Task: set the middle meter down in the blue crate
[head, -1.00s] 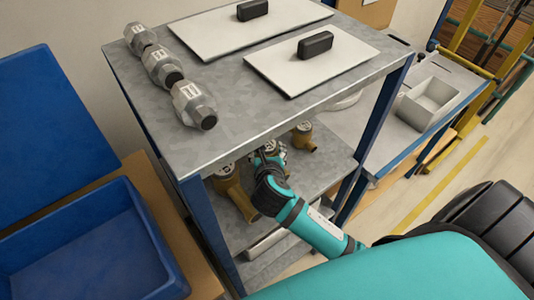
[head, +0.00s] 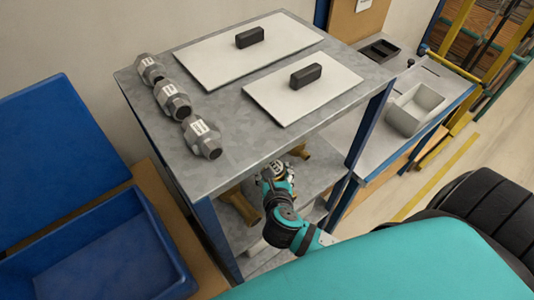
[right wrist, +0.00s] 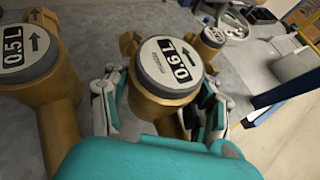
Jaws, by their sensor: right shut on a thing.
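The middle meter (right wrist: 165,75) is a brass body with a grey-rimmed white dial and a black number strip; in the head view its dial (head: 274,168) shows under the top board's front edge. My right gripper (right wrist: 158,105) is shut on it, one finger on either side of the body. In the head view, this gripper (head: 277,184) hides most of the meter. I cannot tell whether it is clear of the lower shelf. The blue crate (head: 100,272) stands open and empty at lower left. My left gripper is not in view.
A brass meter marked 0.5 L (right wrist: 22,55) stands close on the left, a smaller one (right wrist: 212,38) behind right. The rack's top board (head: 235,110) overhangs, with a blue post (head: 215,235) between meters and crate.

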